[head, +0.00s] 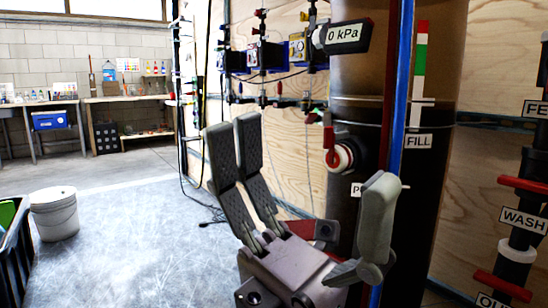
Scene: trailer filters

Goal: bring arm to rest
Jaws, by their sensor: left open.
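My left gripper (306,152) shows large in the lower middle of the head view. Two of its grey fingers stand up on the left and a third, thicker finger stands on the right. The fingers are spread wide and nothing shows between them. The gripper is in front of the dark upright tank (448,70) and hides part of its lower side. A white and red valve (343,155) on the tank shows behind the gap between the fingers; I see no contact. My right gripper is not in view.
A gauge reading 0 kPa (342,36) sticks out at the top. Red-handled valves by the WASH label (522,220) stand at the right. A blue pipe (402,90) runs up the tank. A white bucket (54,214) and black crate (18,262) stand left. The floor between is clear.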

